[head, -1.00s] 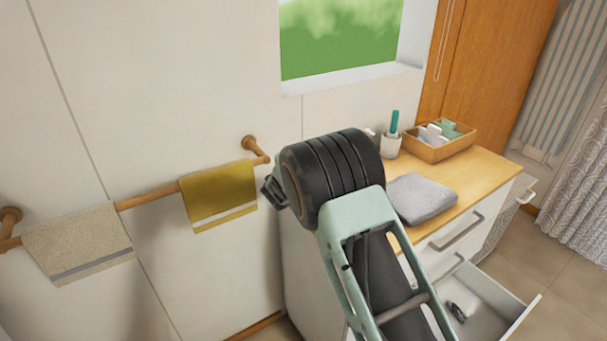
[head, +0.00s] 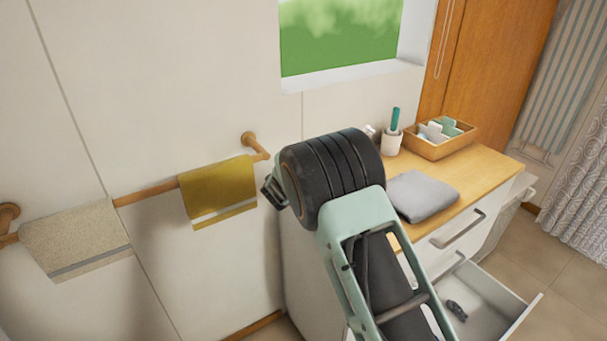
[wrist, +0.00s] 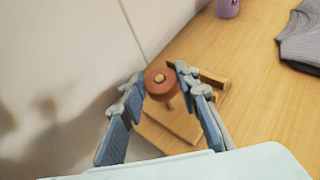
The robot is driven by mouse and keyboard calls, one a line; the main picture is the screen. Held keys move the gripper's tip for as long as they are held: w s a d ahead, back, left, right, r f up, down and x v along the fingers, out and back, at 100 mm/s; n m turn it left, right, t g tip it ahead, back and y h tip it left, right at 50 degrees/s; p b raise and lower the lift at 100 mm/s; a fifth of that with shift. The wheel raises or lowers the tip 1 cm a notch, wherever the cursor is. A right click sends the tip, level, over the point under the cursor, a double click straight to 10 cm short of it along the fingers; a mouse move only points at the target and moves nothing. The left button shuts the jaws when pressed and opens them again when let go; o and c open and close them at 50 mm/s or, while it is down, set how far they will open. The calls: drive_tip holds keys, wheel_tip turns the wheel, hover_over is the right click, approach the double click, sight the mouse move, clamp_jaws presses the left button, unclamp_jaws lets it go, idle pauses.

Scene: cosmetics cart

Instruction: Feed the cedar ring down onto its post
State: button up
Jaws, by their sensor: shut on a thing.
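The cedar ring (wrist: 153,90) is a thick reddish-brown disc in the wrist view. It is between the fingertips of my gripper (wrist: 160,80), which is shut on it. A pale round spot shows at the ring's centre; I cannot tell for sure whether it is the post's tip in the hole. A short piece of the wooden post (wrist: 171,105) shows just below the ring. The post's wooden base (wrist: 180,122) lies on the counter under my gripper. In the head view my arm hides the ring, post and fingertips.
The wooden counter (head: 480,177) bears a grey folded towel (head: 424,195), a white cup (head: 391,142) and a wooden tray (head: 433,153). A purple container (wrist: 228,8) stands near the wall. An open drawer (head: 500,308) juts out below. A towel rail (head: 147,192) runs along the wall.

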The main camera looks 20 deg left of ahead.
drive_tip(key=o, duration=0.9)
drive_tip(key=v, duration=1.2)
drive_tip(key=shift+d, duration=0.1)
